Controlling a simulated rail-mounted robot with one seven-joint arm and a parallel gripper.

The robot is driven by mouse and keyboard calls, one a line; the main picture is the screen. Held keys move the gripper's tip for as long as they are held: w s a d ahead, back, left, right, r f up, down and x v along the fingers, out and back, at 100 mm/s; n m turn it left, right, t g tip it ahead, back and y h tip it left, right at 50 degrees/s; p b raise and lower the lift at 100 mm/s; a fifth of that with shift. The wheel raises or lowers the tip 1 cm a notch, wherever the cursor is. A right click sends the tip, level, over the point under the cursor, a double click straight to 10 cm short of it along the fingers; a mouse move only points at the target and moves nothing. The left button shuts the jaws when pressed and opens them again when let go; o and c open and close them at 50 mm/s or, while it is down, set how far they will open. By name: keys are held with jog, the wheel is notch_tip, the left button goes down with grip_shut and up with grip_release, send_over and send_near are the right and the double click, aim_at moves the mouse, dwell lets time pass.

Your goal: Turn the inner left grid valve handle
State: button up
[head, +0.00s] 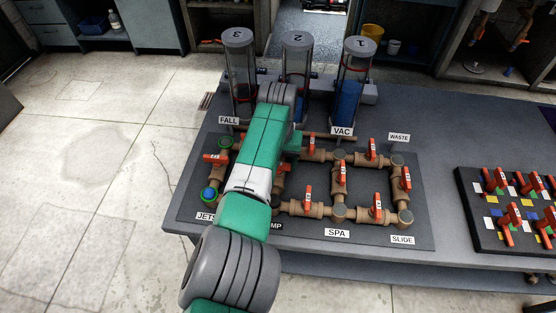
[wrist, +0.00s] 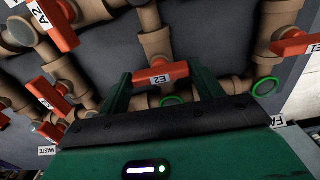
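A red valve handle marked E2 (wrist: 160,75) sits on brown pipework in the middle of the wrist view. My gripper (wrist: 163,82) has its two green fingers spread apart, one on each side of this handle. The handle lies crosswise between the fingers, its ends close to them; I cannot tell whether they touch. In the head view my green arm covers the left inner part of the pipe grid, so this handle and most of the gripper are hidden there. The pipe board (head: 425,228) carries several other red handles, including one at its left (head: 215,158).
Three clear cylinders stand behind the grid, including cylinder 1 (head: 352,85) with blue inside. A second black panel (head: 480,232) with several red handles lies at the right. Neighbouring handles A2 (wrist: 55,25) and the right-hand one (wrist: 293,45) flank the gripper. Grey tabletop (head: 440,150) is clear between the panels.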

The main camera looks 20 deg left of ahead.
jog(key=o, duration=0.4)
jog(key=shift+c, duration=0.2)
notch_tip(320, 180, up, 8)
jog(key=p, duration=0.2)
jog(key=shift+p, duration=0.3)
jog(key=shift+f, duration=0.1)
